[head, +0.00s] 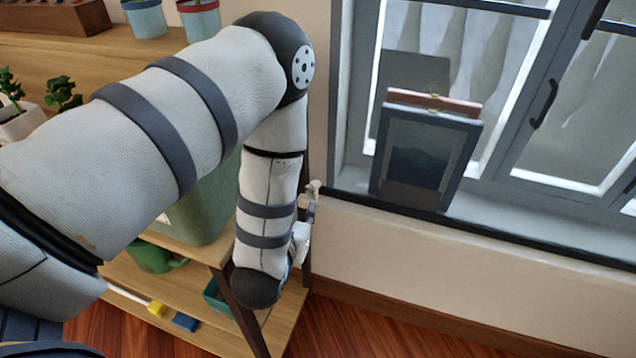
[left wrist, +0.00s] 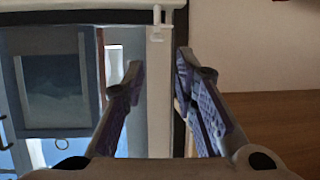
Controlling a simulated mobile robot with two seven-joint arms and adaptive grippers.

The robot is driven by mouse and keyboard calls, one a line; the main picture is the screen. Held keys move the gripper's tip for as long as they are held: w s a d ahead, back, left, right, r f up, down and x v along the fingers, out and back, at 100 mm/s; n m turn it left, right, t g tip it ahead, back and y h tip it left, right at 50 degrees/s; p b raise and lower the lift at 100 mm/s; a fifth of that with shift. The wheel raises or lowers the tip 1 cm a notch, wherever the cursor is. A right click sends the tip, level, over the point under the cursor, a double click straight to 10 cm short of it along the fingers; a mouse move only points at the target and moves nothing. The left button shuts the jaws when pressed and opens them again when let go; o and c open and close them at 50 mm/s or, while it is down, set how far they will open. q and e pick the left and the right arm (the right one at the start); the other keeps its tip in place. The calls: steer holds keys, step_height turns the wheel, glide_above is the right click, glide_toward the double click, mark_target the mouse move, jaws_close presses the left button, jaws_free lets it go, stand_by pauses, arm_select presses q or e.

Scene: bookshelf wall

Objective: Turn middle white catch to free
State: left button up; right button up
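My left arm comes in from the left in the head view and bends down, and my left gripper (head: 307,212) is at the wall beside the window's left edge, partly hidden by my arm. In the left wrist view the gripper (left wrist: 160,68) is open, with two purple-padded fingers apart and nothing held between them. A small white hook-like piece (left wrist: 157,17), possibly a catch, shows at the top of that view, above and beyond the fingertips. I cannot tell whether it is the middle catch, or how it is turned. My right gripper is not in view.
A grey window frame (head: 520,130) with a dark handle (head: 544,104) fills the right. A dark-framed picture (head: 425,155) leans on its sill. A wooden shelf (head: 130,290) with a green bin (head: 205,205) stands under my left arm. The wall below the sill is clear.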

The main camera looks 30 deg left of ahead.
mark_target(316, 183)
arm_select(q)
steer(key=b+x, duration=0.2)
steer(key=x, duration=0.9)
steer(key=shift+w+d, duration=0.1)
steer(key=shift+w, duration=0.55)
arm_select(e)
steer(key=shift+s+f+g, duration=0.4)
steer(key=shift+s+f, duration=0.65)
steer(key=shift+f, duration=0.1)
arm_select(q)
steer(key=shift+c, duration=0.5)
jaws_close()
